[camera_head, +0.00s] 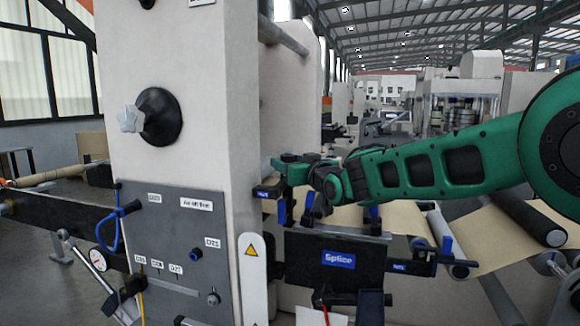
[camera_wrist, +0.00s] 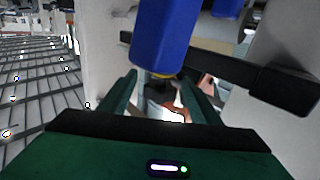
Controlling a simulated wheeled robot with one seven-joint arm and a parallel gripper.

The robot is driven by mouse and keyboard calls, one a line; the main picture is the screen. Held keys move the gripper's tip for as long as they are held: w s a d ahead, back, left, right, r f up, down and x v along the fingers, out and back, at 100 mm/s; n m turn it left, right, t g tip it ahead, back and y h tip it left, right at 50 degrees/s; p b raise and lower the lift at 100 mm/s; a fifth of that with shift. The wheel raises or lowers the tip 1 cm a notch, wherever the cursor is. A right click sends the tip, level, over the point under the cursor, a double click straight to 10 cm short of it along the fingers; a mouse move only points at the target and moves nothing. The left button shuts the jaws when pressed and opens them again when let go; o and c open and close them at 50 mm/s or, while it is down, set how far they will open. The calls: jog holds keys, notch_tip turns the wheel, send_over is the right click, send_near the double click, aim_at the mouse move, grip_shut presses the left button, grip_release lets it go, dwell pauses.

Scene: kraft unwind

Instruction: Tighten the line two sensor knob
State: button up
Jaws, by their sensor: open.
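My gripper (camera_head: 284,168) is at the right side of the pale machine column in the head view. In the wrist view my gripper (camera_wrist: 160,85) is open, with its two green fingers apart. A blue knob (camera_wrist: 165,35) is large and close there, in front of and above the gap between the fingers. I cannot tell whether the fingers touch it. In the head view several blue knobs sit around the splice unit: one below my gripper (camera_head: 282,211), one further right (camera_head: 374,213), and one at the right end (camera_head: 447,244). No readable label shows which is line two's sensor knob.
A black bar (camera_wrist: 240,70) runs just behind the blue knob. The pale column (camera_head: 180,60) carries a white star knob (camera_head: 130,118) and a grey labelled panel (camera_head: 180,250). The black Splice box (camera_head: 335,262) is below my arm. Brown paper web (camera_head: 400,218) runs behind it.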

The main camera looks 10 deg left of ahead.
jog(key=shift+w+a, duration=0.15)
jog(key=c, duration=1.1)
jog(key=shift+o, duration=0.2)
jog(key=shift+m+t+h, duration=0.4)
jog(key=shift+h, duration=0.1)
jog(key=shift+a+m+t+h, duration=0.1)
jog(key=shift+m+t+h, duration=0.7)
jog(key=shift+m+h, duration=0.5)
jog(key=shift+r+m+t+h, duration=0.1)
jog(key=shift+m+t+h, duration=0.4)
jog(key=shift+h, duration=0.65)
jog(key=shift+m+t+h, duration=0.2)
jog(key=shift+m+h, duration=0.5)
jog(key=shift+h, duration=0.75)
